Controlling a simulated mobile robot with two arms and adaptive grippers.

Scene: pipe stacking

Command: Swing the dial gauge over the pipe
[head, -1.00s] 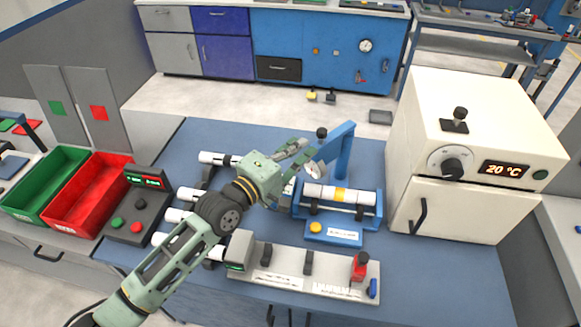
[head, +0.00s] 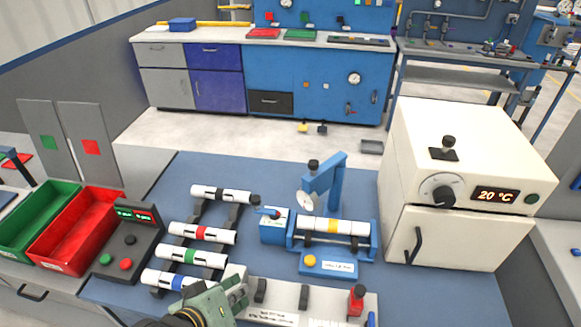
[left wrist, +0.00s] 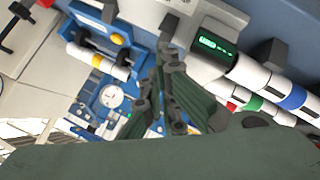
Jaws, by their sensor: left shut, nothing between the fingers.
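The pipe (head: 348,227), white with a yellow band, lies across the blue gauge stand (head: 373,240). The dial gauge (head: 307,201) hangs from the blue swing arm (head: 325,180), which has a black knob on top. In the head view the dial appears just behind the pipe's left part. In the left wrist view the dial (left wrist: 112,95) shows beside the pipe (left wrist: 97,61), not covering it. My left gripper (head: 240,288) is shut and empty at the bottom, in front of the stand and apart from it. It also shows in the left wrist view (left wrist: 168,58). My right gripper is out of view.
Several banded pipes lie on a rack (head: 231,220) left of the stand. A grey fixture (head: 285,295) with a red clamp is in front. A white oven (head: 450,225) stands right. Red (head: 88,228) and green bins are left. Blue table behind the stand is clear.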

